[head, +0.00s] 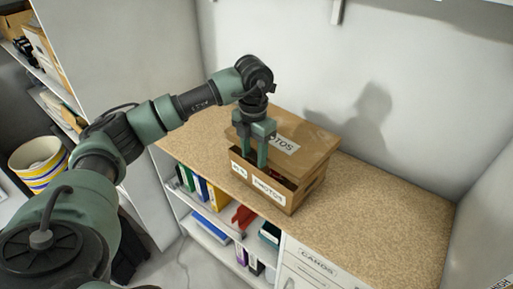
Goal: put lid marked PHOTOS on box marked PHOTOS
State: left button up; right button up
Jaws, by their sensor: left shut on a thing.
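The cardboard box marked PHOTOS (291,203) stands on the speckled shelf top. The brown lid (308,139), with a white label reading "...OTOS", lies over the back part of the box. The lid is set back, so a dark gap shows along the box's front edge, with something reddish inside. My left gripper (262,158) points down at the lid's front left side and is shut on the lid. Its fingers hide part of the lid and its label. My right gripper is not in view.
The shelf top (375,210) is clear to the right of the box. A white wall stands close behind. Binders (202,190) fill the shelves below, beside a drawer marked CAMOS (317,264). A striped basket (38,164) sits at the left.

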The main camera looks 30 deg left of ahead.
pick_arm(q)
jog(key=shift+a+f, duration=0.15)
jog(key=shift+a, duration=0.45)
jog(key=shift+d, duration=0.25)
jog(key=shift+f+b, duration=0.15)
jog(key=shift+b, duration=0.2)
jog(key=shift+f+b, duration=0.35)
jog(key=shift+f, duration=0.15)
jog(key=shift+f+b, duration=0.8)
jog(key=shift+f, duration=0.2)
notch_tip(320, 180, down, 4)
jog(key=b, duration=0.3)
jog(key=shift+r, duration=0.1)
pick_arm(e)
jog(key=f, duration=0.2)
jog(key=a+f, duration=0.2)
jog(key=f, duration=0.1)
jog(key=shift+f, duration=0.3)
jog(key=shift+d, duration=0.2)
